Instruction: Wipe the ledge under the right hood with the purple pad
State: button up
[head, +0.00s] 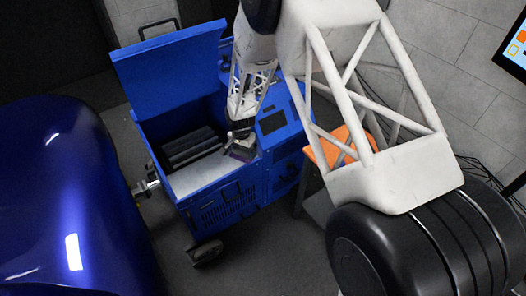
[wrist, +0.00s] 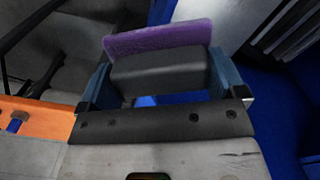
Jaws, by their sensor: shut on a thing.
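My gripper (wrist: 160,85) is shut on the dark grey block of the purple pad (wrist: 160,37), with a blue finger on either side. The purple face sits beyond the block, away from the palm. In the head view my gripper (head: 240,140) hangs at the right edge of the blue machine's open bay, with the pad small and dark below it. A blue hood (head: 168,68) stands raised over the bay. Under it, a pale grey ledge (head: 200,176) lies in front of black rollers (head: 188,148). I cannot tell whether the pad touches anything.
The blue machine (head: 232,200) has a dark panel beside the bay. An orange-topped stand (head: 326,146) is right of it, partly behind my arm. A shiny blue car body (head: 65,195) is close on the left. Grey floor lies between.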

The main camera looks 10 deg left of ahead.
jog(key=s+a+f+n, duration=0.1)
jog(key=s+a, duration=0.1)
jog(key=a, duration=0.9)
jog(key=s+a+f+n, duration=0.1)
jog(key=s+a+n, duration=0.1)
jog(key=a, duration=0.9)
jog(key=shift+s+f, duration=0.15)
jog(key=shift+s, duration=0.7)
